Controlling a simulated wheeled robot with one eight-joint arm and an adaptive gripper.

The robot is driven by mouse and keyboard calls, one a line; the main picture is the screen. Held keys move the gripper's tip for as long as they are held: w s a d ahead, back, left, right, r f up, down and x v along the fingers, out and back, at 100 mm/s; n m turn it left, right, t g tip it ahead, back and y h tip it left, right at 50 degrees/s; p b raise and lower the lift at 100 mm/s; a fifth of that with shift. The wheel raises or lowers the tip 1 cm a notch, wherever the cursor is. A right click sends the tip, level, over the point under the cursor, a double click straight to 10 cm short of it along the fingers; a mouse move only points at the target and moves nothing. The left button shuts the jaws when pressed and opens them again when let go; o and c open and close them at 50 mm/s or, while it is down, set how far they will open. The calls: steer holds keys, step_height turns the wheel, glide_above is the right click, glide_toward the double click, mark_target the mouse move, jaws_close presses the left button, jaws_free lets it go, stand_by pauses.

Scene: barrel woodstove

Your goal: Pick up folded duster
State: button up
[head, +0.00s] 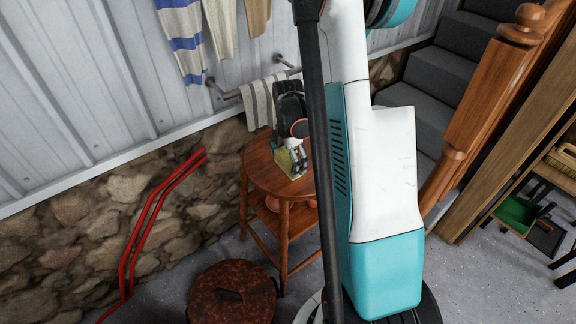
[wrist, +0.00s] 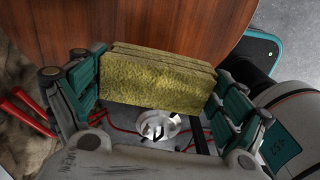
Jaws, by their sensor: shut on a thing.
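The folded duster (wrist: 158,80) is a yellow-green, layered cloth block. In the wrist view it sits between the two finger pads of my gripper (wrist: 155,95), which is shut on it from both sides. In the head view the duster (head: 286,163) shows small below my gripper (head: 294,156), over the round wooden table (head: 262,172). The table top lies behind the duster in the wrist view. I cannot tell whether the duster touches the table top or is just above it. My arm hides part of the table's right side.
A striped towel (head: 258,104) hangs on a wall rail behind the table. Red bars (head: 150,225) stand at the left. A rusty round lidded pot (head: 232,295) is on the floor in front. Stairs (head: 440,75) and a wooden newel post (head: 480,100) are at the right.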

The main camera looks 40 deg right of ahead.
mark_target(288, 157)
step_height(288, 157, up, 15)
steer(key=p, duration=0.4)
